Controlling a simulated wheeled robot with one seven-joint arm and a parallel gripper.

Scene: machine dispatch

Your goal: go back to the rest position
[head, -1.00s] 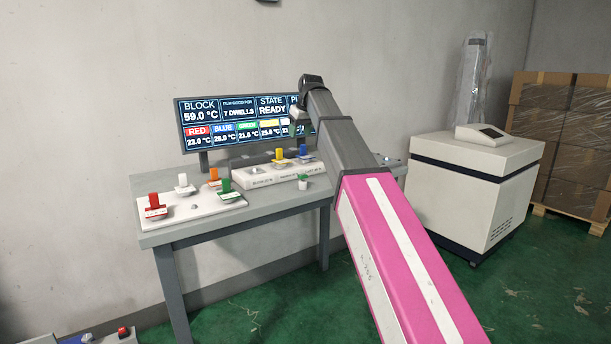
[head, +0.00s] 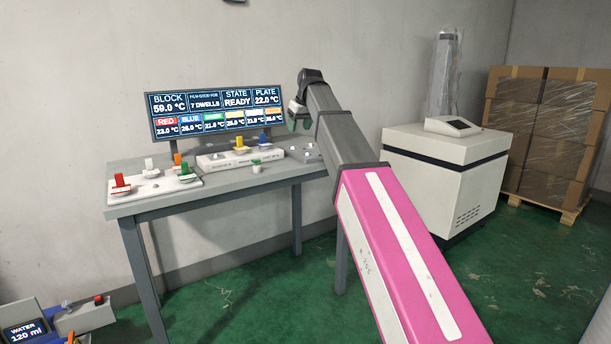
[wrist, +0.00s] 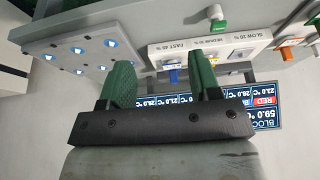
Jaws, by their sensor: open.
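My arm reaches up across the right of the head view, and my gripper (head: 298,112) hangs small at its far end, above the right part of the grey table (head: 225,199). In the wrist view my gripper (wrist: 162,84) shows two green fingers spread apart with nothing between them. The picture there is upside down, with the table's fixtures beyond the fingers. No object is in contact with the fingers.
A white board (head: 153,196) holds red, white, orange and green-handled pieces. A display (head: 215,112) stands behind.

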